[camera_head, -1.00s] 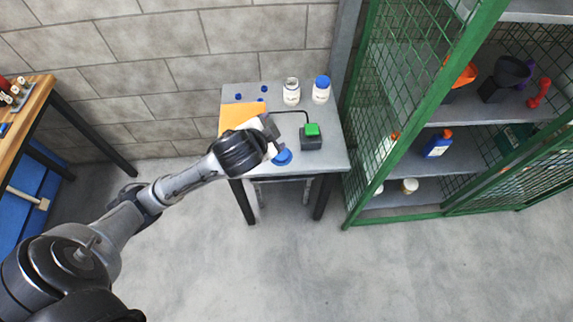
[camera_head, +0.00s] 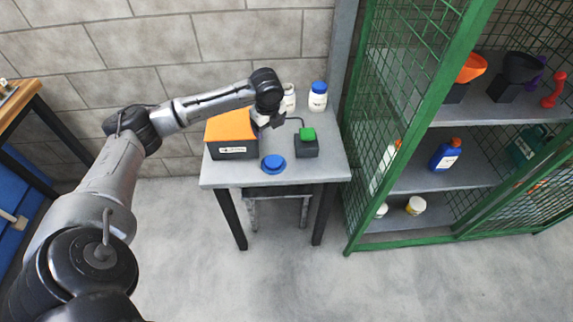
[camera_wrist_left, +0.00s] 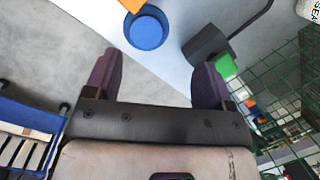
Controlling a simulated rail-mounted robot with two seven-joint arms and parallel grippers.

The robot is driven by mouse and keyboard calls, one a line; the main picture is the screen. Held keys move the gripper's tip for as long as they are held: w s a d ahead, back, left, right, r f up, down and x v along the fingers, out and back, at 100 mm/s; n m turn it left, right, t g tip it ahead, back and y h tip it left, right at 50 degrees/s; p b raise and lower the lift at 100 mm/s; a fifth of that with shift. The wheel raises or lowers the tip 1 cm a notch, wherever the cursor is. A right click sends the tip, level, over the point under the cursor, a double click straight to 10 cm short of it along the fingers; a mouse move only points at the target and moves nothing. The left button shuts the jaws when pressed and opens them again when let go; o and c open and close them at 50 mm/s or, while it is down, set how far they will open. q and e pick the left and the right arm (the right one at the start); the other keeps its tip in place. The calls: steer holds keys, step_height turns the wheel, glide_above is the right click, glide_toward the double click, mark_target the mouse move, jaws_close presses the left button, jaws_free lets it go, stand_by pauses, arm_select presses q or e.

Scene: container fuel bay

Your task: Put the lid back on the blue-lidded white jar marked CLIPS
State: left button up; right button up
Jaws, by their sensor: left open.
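The blue lid (camera_head: 273,163) lies on the grey table near its front edge. It also shows in the left wrist view (camera_wrist_left: 146,28), beyond my fingers and apart from them. An open white jar (camera_head: 289,100) stands at the back of the table, partly hidden by my left arm. A white jar with a blue lid (camera_head: 318,95) stands to its right. I cannot read their labels in the head view. My left gripper (camera_head: 275,121) is above the table, behind the loose lid; the left wrist view shows its fingers (camera_wrist_left: 155,80) apart and empty. My right gripper is out of view.
An orange-topped box (camera_head: 232,128) stands left of the lid, and a dark box with a green button (camera_head: 307,145) stands right of it. A green mesh cage with shelves (camera_head: 440,130) bounds the right. A jar lettered "SEA" (camera_wrist_left: 310,10) is cut off at the wrist view's corner.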

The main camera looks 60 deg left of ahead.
arm_select(q)
steer(key=shift+s+d+f+m+g+h, duration=0.15)
steer(key=shift+d+m+h, duration=0.2)
steer(key=shift+m, duration=1.7)
steer(key=shift+d+f+m+g+h, duration=0.1)
steer(key=shift+d+m+g+h, duration=0.2)
steer(key=shift+m, duration=1.7)
steer(key=shift+s+d+f+m+g+h, duration=0.1)
steer(key=shift+d+m+h, duration=0.3)
steer(key=shift+m, duration=1.65)
steer(key=b, duration=0.3)
glide_above(273, 162)
steer(key=shift+d+f, duration=0.1)
steer(key=shift+f, duration=4.2)
steer(key=shift+f, duration=0.1)
step_height(273, 162, down, 5)
steer(key=shift+s+b, duration=0.15)
steer(key=shift+b, duration=0.95)
